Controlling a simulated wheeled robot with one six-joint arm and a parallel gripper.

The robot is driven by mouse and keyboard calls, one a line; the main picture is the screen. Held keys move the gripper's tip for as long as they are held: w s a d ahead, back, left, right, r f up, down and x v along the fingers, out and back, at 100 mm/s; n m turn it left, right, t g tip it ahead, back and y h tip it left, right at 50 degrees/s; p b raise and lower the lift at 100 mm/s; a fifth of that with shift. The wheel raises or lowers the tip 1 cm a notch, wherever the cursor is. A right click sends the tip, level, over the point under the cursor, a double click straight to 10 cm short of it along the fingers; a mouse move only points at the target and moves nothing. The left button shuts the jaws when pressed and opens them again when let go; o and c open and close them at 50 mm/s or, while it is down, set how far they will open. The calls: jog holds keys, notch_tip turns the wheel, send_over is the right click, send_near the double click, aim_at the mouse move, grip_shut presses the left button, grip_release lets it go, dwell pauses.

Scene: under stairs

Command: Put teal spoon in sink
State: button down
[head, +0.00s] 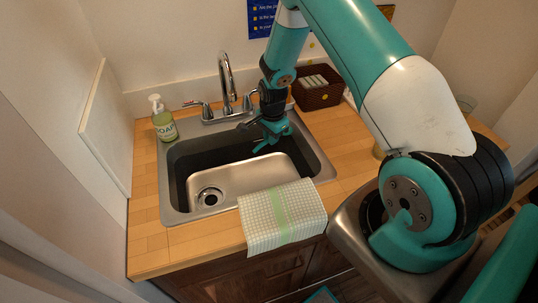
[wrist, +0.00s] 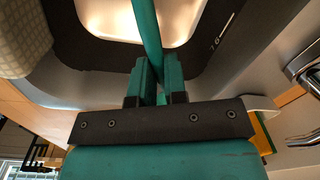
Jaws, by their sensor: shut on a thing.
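The metal sink (head: 240,173) is set in the wooden counter, with a drain at the left of its basin. My gripper (head: 273,133) is over the back right part of the sink. In the wrist view my gripper (wrist: 158,78) is shut on the teal spoon (wrist: 147,32), whose long thin shape runs up and away from between the fingers. The sink basin (wrist: 102,18) shows beyond the spoon in that view. In the head view the spoon's teal is hard to tell from the gripper. The spoon's far end is cut off in the wrist view.
A chrome faucet (head: 226,82) with handles stands behind the sink, close to my arm. A soap bottle (head: 162,118) stands at the back left. A checked cloth (head: 258,225) lies over the front edge. A dark basket (head: 318,96) is at the back right.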

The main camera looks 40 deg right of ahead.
jog(key=b, duration=0.8)
send_over(271, 173)
notch_tip(271, 173, down, 9)
jog(key=shift+f+b, duration=2.2)
jog(key=shift+f, duration=1.1)
jog(key=shift+f+b, duration=0.4)
jog(key=shift+f, duration=0.05)
jog(key=c, duration=1.1)
grip_release()
jog(key=shift+r, duration=0.1)
